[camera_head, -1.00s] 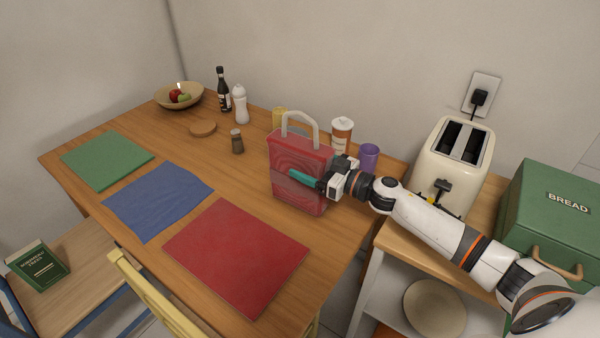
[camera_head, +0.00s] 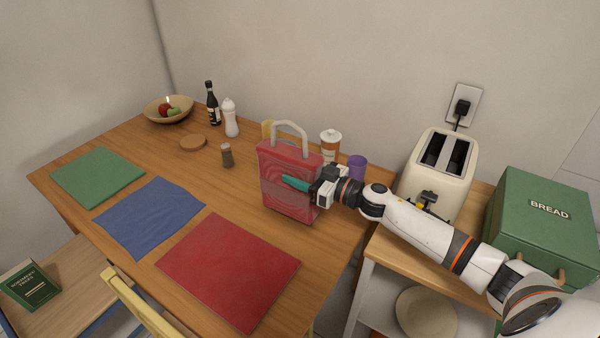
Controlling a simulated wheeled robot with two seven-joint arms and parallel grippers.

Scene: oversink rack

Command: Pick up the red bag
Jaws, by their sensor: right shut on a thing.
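The red bag (camera_head: 281,165) stands upright at the right part of the wooden table, with its pale loop handle (camera_head: 289,129) pointing up. My right gripper (camera_head: 300,185) comes in from the right and is shut on the bag's right side. One teal finger lies across the bag's front face; the other finger is hidden behind the bag. I cannot tell whether the bag's base touches the table. My left gripper is not in view.
Behind the bag stand a yellow cup (camera_head: 267,131), a lidded cup (camera_head: 330,145) and a purple cup (camera_head: 357,166). A toaster (camera_head: 440,170) and green bread box (camera_head: 545,225) are at right.

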